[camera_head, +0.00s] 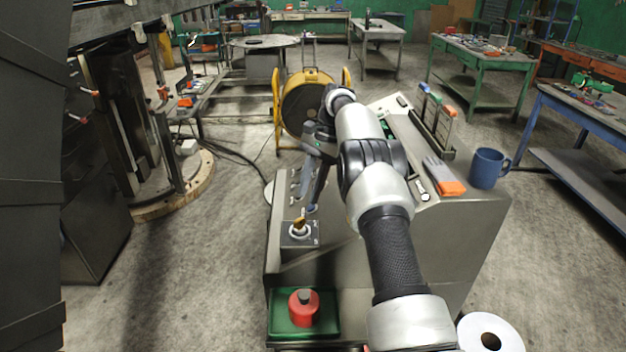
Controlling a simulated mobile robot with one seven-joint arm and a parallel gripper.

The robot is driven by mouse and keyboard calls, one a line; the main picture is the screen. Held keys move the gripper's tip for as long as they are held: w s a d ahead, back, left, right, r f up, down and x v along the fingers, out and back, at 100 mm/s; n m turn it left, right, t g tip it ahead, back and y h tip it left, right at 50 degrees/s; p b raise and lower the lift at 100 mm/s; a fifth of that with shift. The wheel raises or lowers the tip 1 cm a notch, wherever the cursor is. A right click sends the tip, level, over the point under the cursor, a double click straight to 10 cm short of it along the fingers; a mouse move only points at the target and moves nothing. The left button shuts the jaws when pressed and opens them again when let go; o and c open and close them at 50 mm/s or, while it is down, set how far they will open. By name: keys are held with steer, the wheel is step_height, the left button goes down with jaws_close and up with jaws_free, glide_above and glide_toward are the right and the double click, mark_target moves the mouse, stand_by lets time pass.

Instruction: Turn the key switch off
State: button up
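The key switch (300,232) sits on a dark square plate at the left front of the grey console. It has a pale round collar and a brass-coloured key standing up from it. My arm reaches over the console from the lower right and bends down at its far end. My gripper (312,207) points down just behind and to the right of the key, seemingly apart from it. Its fingers are small and seen nearly edge-on, so I cannot tell whether they are open. The key's exact angle is too small to read.
A red bottle (303,309) stands in a green tray (276,325) at the console's front. A yellow reel (303,108) stands behind.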

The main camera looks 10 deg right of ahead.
steer(key=shift+p+v, duration=1.3)
steer(key=shift+v, duration=0.6)
